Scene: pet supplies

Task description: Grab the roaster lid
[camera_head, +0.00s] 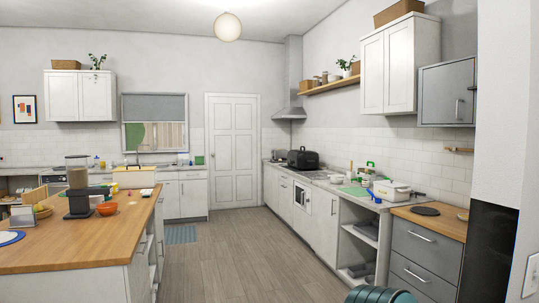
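I cannot pick out the roaster lid with certainty. A black, rounded, box-like appliance (302,158) stands on the right-hand counter toward the far end; whether it is a roaster with a lid is too small to tell. A white lidded box or pot (392,190) sits nearer on the same counter, beside a blue item (375,196). A flat dark round disc (425,211) lies on the wooden top of the grey cabinet at the right. Neither of my grippers is in view.
A wooden-topped island (95,238) fills the left, with a blender-like appliance (78,185) and an orange bowl (107,208). The wood floor (222,262) between island and right counter is clear. A teal ribbed object (380,294) is cut off at the bottom edge.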

